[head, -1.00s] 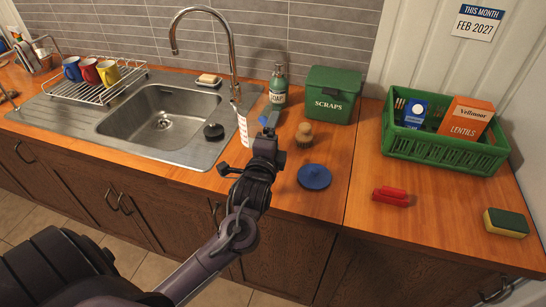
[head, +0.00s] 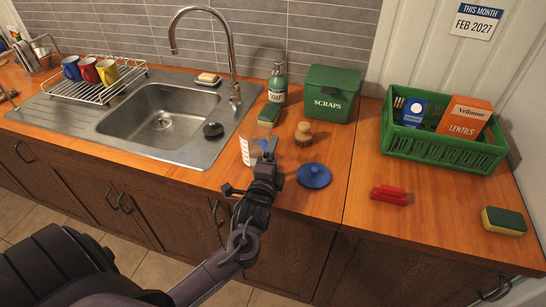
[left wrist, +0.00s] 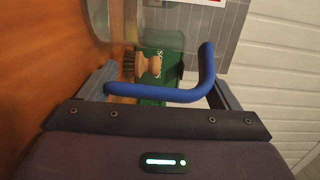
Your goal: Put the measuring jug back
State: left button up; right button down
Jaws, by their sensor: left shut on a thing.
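The measuring jug (head: 249,150) is clear with pale markings and a blue handle. In the head view it is over the wooden counter, just right of the sink. My left gripper (head: 267,158) is shut on its handle; the blue handle (left wrist: 150,92) lies between the fingers in the left wrist view. The jug looks about upright. I cannot tell whether its base touches the counter, as my gripper hides part of it. My right gripper is not in view.
A blue lid-like disc (head: 314,175) lies right of my gripper. A wooden brush (head: 304,134), green block (head: 269,113), soap bottle (head: 278,85) and scraps bin (head: 329,95) stand behind. The green crate (head: 440,150) and red object (head: 392,195) are at right. The sink (head: 165,115) is left.

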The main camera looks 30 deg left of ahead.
pick_arm(q)
jog(key=o, duration=0.9)
jog(key=shift+o, duration=0.2)
jog(key=shift+r, duration=0.15)
jog(key=shift+s+d, duration=0.15)
jog(key=shift+s, duration=0.2)
jog(key=b+v, duration=0.1)
jog(key=v, duration=1)
jog(key=shift+b, duration=0.4)
jog(key=shift+s, duration=0.1)
